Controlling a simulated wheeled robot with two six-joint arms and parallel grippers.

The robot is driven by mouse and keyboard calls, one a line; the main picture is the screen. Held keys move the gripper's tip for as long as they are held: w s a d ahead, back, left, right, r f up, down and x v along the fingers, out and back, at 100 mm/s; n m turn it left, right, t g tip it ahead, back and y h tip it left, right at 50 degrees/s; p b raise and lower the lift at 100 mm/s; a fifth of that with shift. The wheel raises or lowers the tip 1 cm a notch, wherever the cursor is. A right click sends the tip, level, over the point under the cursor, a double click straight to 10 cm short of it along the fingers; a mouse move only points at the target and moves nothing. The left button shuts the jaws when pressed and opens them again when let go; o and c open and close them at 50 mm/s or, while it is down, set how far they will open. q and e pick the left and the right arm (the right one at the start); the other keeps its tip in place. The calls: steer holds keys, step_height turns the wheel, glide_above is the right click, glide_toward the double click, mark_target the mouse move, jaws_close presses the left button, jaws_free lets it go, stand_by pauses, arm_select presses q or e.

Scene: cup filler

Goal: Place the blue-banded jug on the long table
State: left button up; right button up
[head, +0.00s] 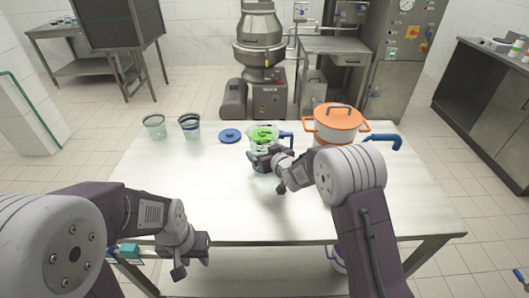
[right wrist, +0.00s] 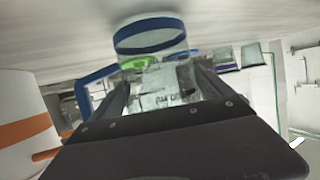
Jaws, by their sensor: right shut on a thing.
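A clear jug (head: 257,133) with green showing inside and a blue handle is at the middle of the long table (head: 150,200). My right gripper (head: 268,158) is shut on it from the near side and hides its lower part. In the right wrist view the jug (right wrist: 150,58) is between the two fingers (right wrist: 162,85), with a blue band and the handle to the left. I cannot tell whether its base touches the table. My left gripper (head: 192,260) is open and empty at the table's front edge.
A white pot with an orange lid (head: 338,118) stands right of the jug. A blue handle (head: 383,140) shows beside my right arm; what it belongs to is hidden. A blue lid (head: 230,136) and two glasses (head: 155,126) (head: 189,125) are left.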

steer(key=shift+f, duration=0.1)
steer(key=o, duration=1.2)
steer(key=shift+s+r, duration=0.1)
steer(key=shift+r, duration=0.2)
steer(key=v, duration=1.2)
steer(key=shift+f, duration=0.1)
